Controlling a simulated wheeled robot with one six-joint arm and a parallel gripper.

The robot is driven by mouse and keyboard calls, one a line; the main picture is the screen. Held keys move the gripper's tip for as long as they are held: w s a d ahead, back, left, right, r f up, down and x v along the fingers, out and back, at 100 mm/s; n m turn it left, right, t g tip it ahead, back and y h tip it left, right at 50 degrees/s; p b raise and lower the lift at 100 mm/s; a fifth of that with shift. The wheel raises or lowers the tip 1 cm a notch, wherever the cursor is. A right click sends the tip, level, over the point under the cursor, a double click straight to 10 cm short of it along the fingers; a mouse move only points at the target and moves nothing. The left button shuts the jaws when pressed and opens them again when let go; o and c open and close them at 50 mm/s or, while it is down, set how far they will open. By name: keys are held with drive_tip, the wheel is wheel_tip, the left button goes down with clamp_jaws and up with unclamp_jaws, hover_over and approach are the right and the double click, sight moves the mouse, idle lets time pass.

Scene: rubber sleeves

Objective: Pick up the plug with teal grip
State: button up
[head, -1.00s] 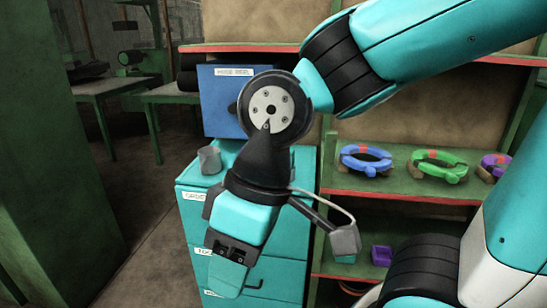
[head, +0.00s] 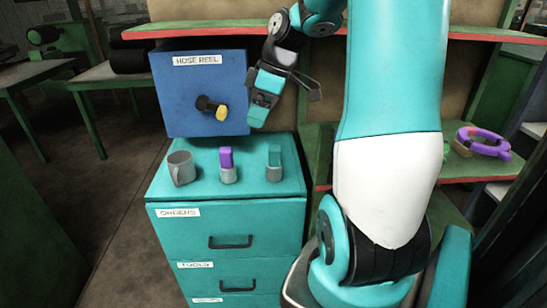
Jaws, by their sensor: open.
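The plug with teal grip (head: 275,163) stands upright on top of the teal drawer cabinet (head: 225,248), near its right edge. Its grip is on top and its lower part is grey. My gripper (head: 256,115) is above the plug and slightly to its left in the head view, in front of the right edge of the blue hose reel box. The gripper is open and apart from the plug. Nothing shows between its fingers, which are small in this view.
A plug with purple grip (head: 227,164) stands left of the teal one, and a grey mug (head: 181,168) left of that. The blue hose reel box (head: 190,118) with a yellow-tipped knob (head: 219,112) stands behind. A green shelf with a purple clamp (head: 484,142) is at right.

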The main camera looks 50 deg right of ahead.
approach(275, 147)
wheel_tip(275, 147, up, 5)
drive_tip(key=s, duration=0.2)
drive_tip(key=f, duration=0.1)
drive_tip(key=shift+t+h, duration=0.3)
drive_tip(key=p+x, duration=0.2)
drive_tip(key=x, duration=0.9)
drive_tip(key=shift+s+a+f, duration=0.1)
drive_tip(key=shift+f, duration=0.15)
drive_tip(key=shift+d+p+x, duration=0.1)
drive_tip(key=shift+p+x, duration=0.4)
drive_tip(key=shift+x, duration=0.85)
drive_tip(key=shift+d+p+x, duration=0.15)
drive_tip(key=shift+p+x, duration=0.35)
drive_tip(key=shift+x, duration=0.85)
drive_tip(key=c, duration=1.1)
drive_tip(key=shift+c, duration=0.2)
drive_tip(key=shift+r, duration=0.15)
